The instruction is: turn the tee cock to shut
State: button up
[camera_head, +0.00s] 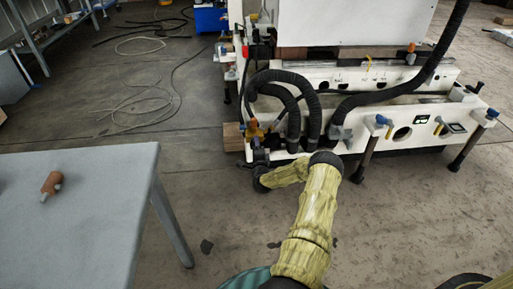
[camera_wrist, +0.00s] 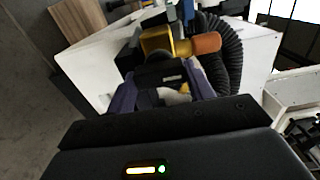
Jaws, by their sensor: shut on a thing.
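The tee cock (camera_wrist: 158,42), a brass-yellow body with an orange-brown end (camera_wrist: 205,43) pointing right, is on the white machine, just beyond my gripper (camera_wrist: 162,82) in the wrist view. My jaws are shut on part of the cock. The gripped part is mostly hidden between the dark purple fingers, where a small pale and yellow patch shows. I cannot tell the handle's angle.
Thick black hoses (camera_head: 312,108) arch close to the right of the cock. The white machine (camera_head: 400,118) extends right on dark legs. A grey table (camera_head: 90,225) stands at the left with a small brown fitting (camera_head: 51,184) on it. The floor between is open.

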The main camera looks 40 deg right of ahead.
jog(key=shift+f, duration=0.15)
jog(key=o, duration=1)
jog(key=p+v, duration=0.6)
jog(key=v, duration=1.1)
jog(key=shift+s+a+p, duration=0.2)
jog(key=shift+p, duration=0.1)
